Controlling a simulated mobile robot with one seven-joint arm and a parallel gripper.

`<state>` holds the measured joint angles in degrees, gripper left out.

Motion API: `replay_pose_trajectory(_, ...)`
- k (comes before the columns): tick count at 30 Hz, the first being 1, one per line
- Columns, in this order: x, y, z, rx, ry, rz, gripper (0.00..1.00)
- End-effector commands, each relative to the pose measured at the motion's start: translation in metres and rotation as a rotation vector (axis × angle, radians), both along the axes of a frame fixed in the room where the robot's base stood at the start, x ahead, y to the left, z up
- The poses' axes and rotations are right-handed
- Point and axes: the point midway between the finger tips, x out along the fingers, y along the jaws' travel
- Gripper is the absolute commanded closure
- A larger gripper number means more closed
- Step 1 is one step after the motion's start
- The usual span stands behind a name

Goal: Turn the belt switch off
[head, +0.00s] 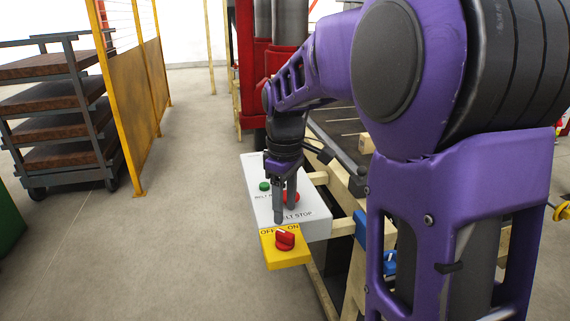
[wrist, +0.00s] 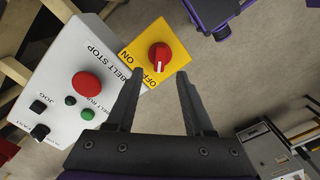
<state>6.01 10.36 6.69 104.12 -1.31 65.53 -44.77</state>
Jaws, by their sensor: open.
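The belt switch is a red rotary knob (head: 285,239) on a yellow plate (head: 292,260) marked OFF and ON, at the near end of a white control box (head: 262,207). In the wrist view the knob (wrist: 160,56) stands beyond my fingertips, with a white line on its face. I cannot tell surely which label the line points to. My gripper (head: 284,211) points down over the white box, just behind the knob in the head view. Its fingers (wrist: 158,78) are open and empty, and do not touch the knob. The fingers partly hide the box's buttons in the head view.
The white box carries a red belt stop button (wrist: 86,86), a green button (wrist: 87,114) and black buttons (wrist: 38,107). A conveyor frame (head: 344,182) lies right of the box. A yellow fence (head: 130,105) and a brick rack (head: 55,125) stand left. Floor between is clear.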

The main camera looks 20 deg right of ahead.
Motion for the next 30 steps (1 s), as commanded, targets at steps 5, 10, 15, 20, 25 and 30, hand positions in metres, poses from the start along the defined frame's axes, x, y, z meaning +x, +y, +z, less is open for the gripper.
replay_pose_trajectory(5, 0.001, 0.0, 0.048, 0.0, -0.004, 0.0, 0.47)
replay_pose_trajectory(10, 0.0, 0.0, 0.082, 0.0, -0.003, 0.0, 0.47)
replay_pose_trajectory(15, 0.0, 0.0, 0.101, 0.0, -0.001, 0.001, 0.47)
replay_pose_trajectory(20, 0.0, 0.0, 0.107, -0.001, -0.001, 0.001, 0.47)
replay_pose_trajectory(25, 0.0, 0.0, 0.107, 0.0, 0.0, 0.001, 0.47)
replay_pose_trajectory(30, 0.001, -0.001, 0.106, -0.008, -0.009, -0.004, 0.47)
